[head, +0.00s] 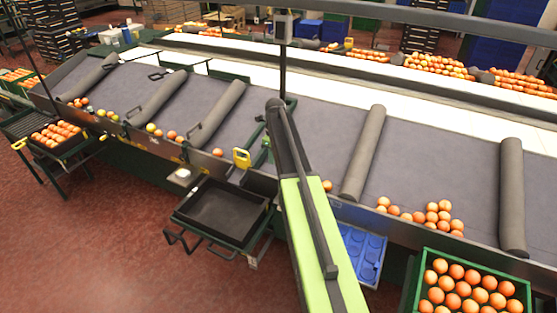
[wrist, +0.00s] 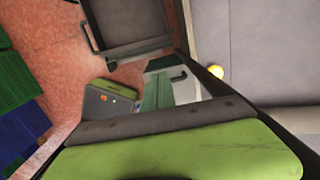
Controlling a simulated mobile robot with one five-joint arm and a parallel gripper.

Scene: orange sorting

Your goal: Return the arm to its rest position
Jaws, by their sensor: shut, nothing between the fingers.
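My arm (head: 309,235), lime green with a dark upper part, rises from the bottom of the head view and leans a little left, in front of the sorting conveyor (head: 312,122). Its dark upper end stands over the grey belt. I cannot make out the fingers of my gripper in either view. A lime-green part of my own body with a dark edge fills the bottom of the wrist view. The oranges in sight lie on the belt or in crates.
An empty black tray (head: 222,212) stands left of my arm on a stand; a blue crate (head: 371,249) is close on its right. A green crate (head: 419,277) full of oranges is at lower right. Grey rollers (head: 363,155) cross the belt. Red floor is open at lower left.

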